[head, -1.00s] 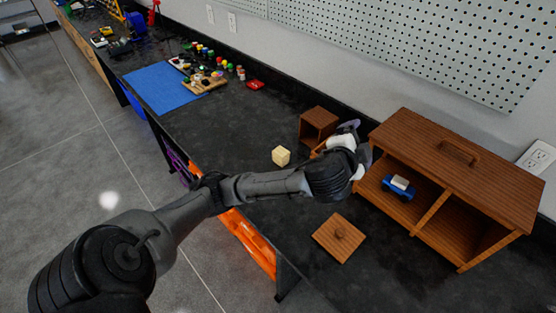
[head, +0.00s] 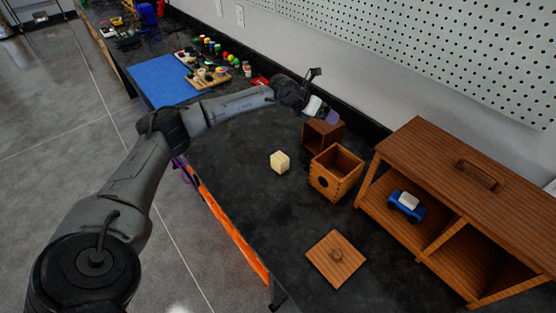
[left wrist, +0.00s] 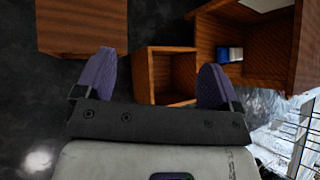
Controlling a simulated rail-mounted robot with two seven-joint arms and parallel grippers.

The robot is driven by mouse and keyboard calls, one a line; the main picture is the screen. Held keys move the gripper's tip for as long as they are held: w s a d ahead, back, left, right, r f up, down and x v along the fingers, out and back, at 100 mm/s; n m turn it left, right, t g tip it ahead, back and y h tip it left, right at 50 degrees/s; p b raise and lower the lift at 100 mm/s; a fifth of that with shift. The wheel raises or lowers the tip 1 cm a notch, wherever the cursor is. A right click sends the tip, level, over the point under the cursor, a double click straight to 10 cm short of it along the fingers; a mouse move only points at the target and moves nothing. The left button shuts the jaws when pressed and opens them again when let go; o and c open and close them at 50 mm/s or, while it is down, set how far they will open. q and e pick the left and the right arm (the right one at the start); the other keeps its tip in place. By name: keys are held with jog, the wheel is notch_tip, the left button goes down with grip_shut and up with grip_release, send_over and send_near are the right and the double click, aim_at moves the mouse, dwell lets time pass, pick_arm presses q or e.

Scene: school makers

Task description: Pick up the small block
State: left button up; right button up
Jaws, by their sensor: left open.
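The small block (head: 280,161) is a pale cream cube standing alone on the dark counter, left of the wooden boxes. I cannot make it out in the left wrist view. My left gripper (head: 321,107) is near the wall side of the counter, above and behind the small wooden box, apart from the block. In the left wrist view its two purple fingers (left wrist: 158,80) are wide apart, with nothing held between them. My right gripper does not show.
A small wooden box (head: 321,136) and an open-topped box with a round hole (head: 347,158) stand right of the block. A knobbed lid (head: 335,262) lies in front. A wooden cabinet (head: 470,190) holding a blue toy car (head: 405,207) fills the right. Counter left of the block is clear.

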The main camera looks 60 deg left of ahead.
pick_arm(q)
jog(key=s+a+f+g+y, duration=0.2)
jog(key=s+a+f+g, duration=0.2)
jog(key=s, duration=0.1)
jog(key=g+y, duration=0.1)
jog(key=g, duration=0.5)
send_near(280, 157)
jog(key=shift+n, duration=0.4)
notch_tip(280, 157, down, 7)
jog(key=shift+d+r+b, duration=0.1)
jog(key=shift+d+b, duration=0.05)
jog(key=shift+b, duration=0.7)
jog(key=shift+s+f+b, duration=0.1)
jog(key=shift+f+b, duration=0.65)
jog(key=shift+f, duration=1.9)
jog(key=shift+c, duration=0.4)
jog(key=shift+c, duration=0.9)
jog(key=shift+r, duration=0.1)
jog(key=c, duration=0.8)
